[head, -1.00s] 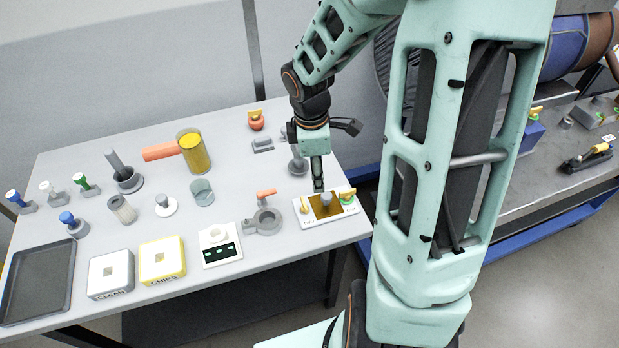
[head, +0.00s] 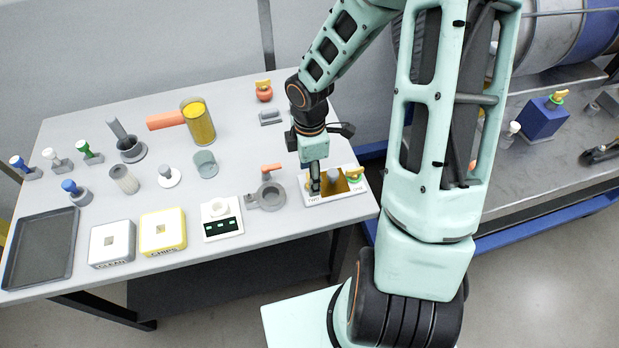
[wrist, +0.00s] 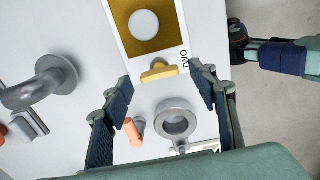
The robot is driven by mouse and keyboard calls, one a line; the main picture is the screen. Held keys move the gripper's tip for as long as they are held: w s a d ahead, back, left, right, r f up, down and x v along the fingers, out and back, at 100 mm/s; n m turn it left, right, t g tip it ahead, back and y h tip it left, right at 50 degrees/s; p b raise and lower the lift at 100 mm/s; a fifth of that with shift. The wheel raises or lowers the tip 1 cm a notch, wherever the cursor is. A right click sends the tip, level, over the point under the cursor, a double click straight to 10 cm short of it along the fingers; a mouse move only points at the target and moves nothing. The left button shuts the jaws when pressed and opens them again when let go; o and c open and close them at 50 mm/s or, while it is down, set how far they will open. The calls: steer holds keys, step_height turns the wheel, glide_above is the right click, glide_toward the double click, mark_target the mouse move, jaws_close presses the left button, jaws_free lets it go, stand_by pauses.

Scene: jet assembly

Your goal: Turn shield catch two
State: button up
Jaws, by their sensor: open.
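The shield panel is a white plate (head: 338,197) with a gold-brown window (wrist: 130,38) and a pale round knob (wrist: 144,23). It lies at the table's right front corner. Shield catch two (wrist: 160,72) is a small yellow tab beside the "TWO" lettering. My gripper (head: 314,188) points down over the "TWO" end and mostly hides catch two in the head view. In the wrist view my gripper (wrist: 162,76) is open, its fingertips apart on either side of catch two, with no visible contact.
A grey ring fixture (head: 268,196) with an orange handle (wrist: 132,130) stands just left of the panel. A white device with a dark display (head: 221,224) is farther left. A second bench (head: 500,190) stands to the right.

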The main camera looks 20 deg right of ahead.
steer(key=shift+f, duration=0.65)
steer(key=c, duration=1.2)
